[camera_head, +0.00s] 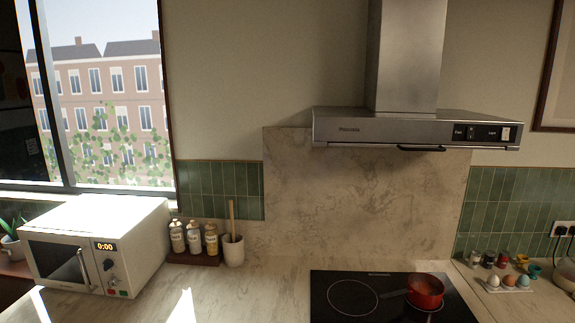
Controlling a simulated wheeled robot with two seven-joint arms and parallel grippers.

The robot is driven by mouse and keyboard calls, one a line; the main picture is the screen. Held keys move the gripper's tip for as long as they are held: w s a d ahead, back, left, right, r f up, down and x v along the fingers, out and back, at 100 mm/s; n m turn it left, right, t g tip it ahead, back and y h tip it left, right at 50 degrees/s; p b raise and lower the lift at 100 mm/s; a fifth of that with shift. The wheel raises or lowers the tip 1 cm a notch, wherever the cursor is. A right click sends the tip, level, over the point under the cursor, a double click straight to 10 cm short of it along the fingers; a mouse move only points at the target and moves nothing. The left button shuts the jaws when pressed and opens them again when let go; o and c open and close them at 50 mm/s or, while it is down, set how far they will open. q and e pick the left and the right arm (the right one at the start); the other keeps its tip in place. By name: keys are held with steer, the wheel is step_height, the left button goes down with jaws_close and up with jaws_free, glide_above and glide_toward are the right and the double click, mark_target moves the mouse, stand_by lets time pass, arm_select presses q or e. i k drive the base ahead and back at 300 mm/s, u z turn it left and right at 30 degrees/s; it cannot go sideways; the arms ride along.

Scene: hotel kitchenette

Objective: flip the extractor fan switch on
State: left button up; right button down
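The extractor hood (400,127) is a steel unit on the wall above the hob, in the right half of the head view. A dark control panel (482,132) is at the right of its front face. The fan switch (471,132) is a small dark rocker beside a label that seems to read "Fan". A paler light switch (506,133) is to its right. The fan switch is too small to tell its position. Neither of my grippers shows in this view.
A red pan (425,291) stands on the black hob (345,314) below the hood. A white microwave (98,240) is at left, with bottles (194,238) and a utensil pot (233,250) beside it. An egg holder (508,286) is at right. The space before the hood is clear.

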mark_target(470, 131)
steer(key=z, duration=1.8)
steer(key=k, duration=0.65)
steer(key=z, duration=0.95)
steer(key=i, duration=1.4)
steer(key=u, duration=0.95)
steer(key=i, duration=0.5)
steer(key=u, duration=0.45)
